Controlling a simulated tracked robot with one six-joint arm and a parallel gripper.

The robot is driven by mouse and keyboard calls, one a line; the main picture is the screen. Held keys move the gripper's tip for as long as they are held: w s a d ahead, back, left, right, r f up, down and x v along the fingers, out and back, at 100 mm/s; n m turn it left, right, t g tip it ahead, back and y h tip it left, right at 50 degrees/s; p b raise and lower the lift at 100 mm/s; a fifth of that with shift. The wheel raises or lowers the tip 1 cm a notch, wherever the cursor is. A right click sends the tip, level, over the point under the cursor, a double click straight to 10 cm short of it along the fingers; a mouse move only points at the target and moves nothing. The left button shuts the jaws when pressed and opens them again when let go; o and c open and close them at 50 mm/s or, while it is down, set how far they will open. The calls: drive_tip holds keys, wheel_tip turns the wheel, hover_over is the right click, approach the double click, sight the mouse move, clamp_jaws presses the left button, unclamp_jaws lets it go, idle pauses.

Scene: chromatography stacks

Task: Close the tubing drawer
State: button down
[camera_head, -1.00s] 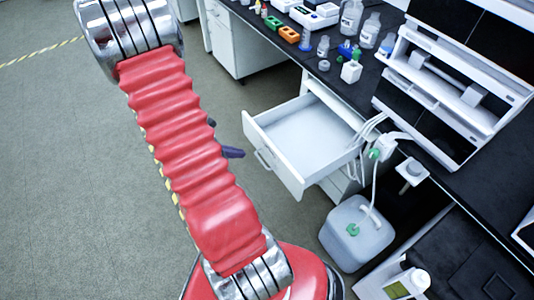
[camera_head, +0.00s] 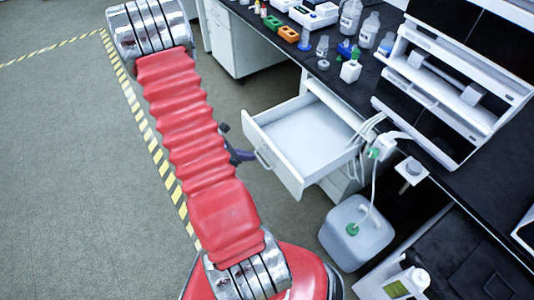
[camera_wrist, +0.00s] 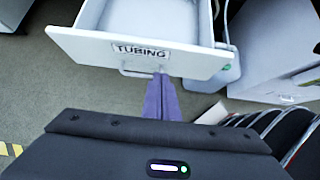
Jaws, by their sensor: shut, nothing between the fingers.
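The tubing drawer (camera_head: 305,137) stands pulled out from the white cabinet under the black bench. It looks empty inside. In the wrist view its front panel (camera_wrist: 95,42) carries a label reading TUBING and a metal handle (camera_wrist: 138,70). My gripper (camera_wrist: 162,80) is shut and empty, its purple fingertips at the lower edge of the front, just right of the handle. I cannot tell whether they touch it. In the head view my gripper (camera_head: 245,155) is mostly hidden behind my red arm, close to the drawer front.
White tubes (camera_head: 368,128) hang by the drawer's right side. A plastic canister (camera_head: 357,233) with a green fitting stands on the floor to the right. Bottles (camera_head: 368,28) and an instrument (camera_head: 445,80) stand on the bench. The floor to the left is clear.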

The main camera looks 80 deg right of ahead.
sight(274, 154)
drive_tip(key=shift+s+d+f, duration=0.7)
drive_tip(key=shift+s+d, duration=0.2)
drive_tip(key=shift+d, duration=0.1)
drive_tip(key=shift+s+d+f, duration=0.7)
drive_tip(key=shift+s+d, duration=0.15)
drive_tip(key=shift+d, duration=0.2)
drive_tip(key=shift+s+d+f, duration=0.7)
drive_tip(key=shift+s+d, duration=0.2)
drive_tip(key=shift+d, duration=0.1)
drive_tip(key=shift+a, duration=0.2)
drive_tip(key=shift+d, duration=0.3)
